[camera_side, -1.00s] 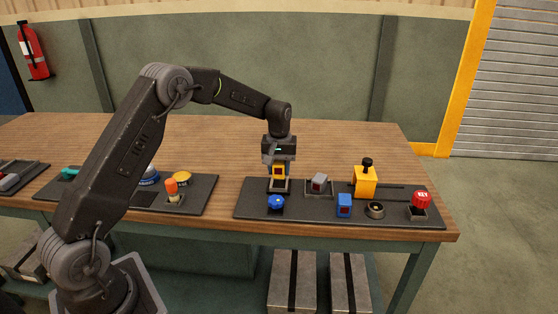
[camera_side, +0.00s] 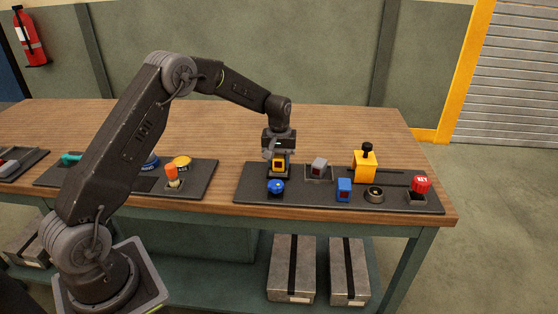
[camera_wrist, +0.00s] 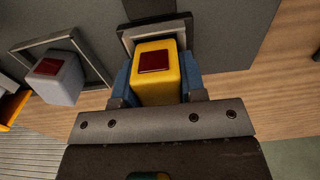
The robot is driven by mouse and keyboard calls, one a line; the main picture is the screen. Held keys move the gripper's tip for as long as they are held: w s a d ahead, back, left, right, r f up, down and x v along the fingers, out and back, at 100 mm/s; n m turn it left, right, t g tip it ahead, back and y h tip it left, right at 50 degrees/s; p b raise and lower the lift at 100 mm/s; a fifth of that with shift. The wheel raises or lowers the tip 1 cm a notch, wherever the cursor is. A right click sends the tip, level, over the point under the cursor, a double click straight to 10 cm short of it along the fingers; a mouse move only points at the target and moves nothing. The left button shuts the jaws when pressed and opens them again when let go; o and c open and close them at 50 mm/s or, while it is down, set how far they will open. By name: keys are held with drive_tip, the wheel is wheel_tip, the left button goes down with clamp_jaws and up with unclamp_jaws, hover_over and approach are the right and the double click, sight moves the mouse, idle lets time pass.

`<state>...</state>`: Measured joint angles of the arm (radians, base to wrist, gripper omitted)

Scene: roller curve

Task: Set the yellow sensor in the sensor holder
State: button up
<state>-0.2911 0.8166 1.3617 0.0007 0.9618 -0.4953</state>
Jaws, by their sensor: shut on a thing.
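The yellow sensor (camera_side: 279,163), a small yellow block with a dark red window, is between the fingers of my gripper (camera_side: 278,158). In the wrist view my gripper (camera_wrist: 156,82) is shut on the yellow sensor (camera_wrist: 155,88), with a blue finger on each side. The sensor holder (camera_side: 287,175), a grey square frame on the dark board, lies right under the sensor. In the wrist view the holder's rim (camera_wrist: 150,30) shows just beyond the sensor. The sensor looks upright and at or in the holder; I cannot tell whether it is fully seated.
A grey sensor (camera_side: 319,164) sits tilted in another square frame to the right. A blue knob (camera_side: 276,187) is just in front. A blue block (camera_side: 344,190), a black ring (camera_side: 375,194), a yellow slider block (camera_side: 365,166) and a red button (camera_side: 421,185) stand further right.

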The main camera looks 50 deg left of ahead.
drive_tip(key=shift+s+f, duration=0.15)
drive_tip(key=shift+f, duration=0.55)
idle(0.9)
drive_tip(key=o, duration=0.6)
drive_tip(key=shift+o, duration=0.2)
drive_tip(key=shift+r, duration=0.35)
drive_tip(key=shift+o, duration=1)
drive_tip(key=shift+r, duration=0.25)
drive_tip(key=shift+o, duration=0.2)
drive_tip(key=shift+r, duration=3.1)
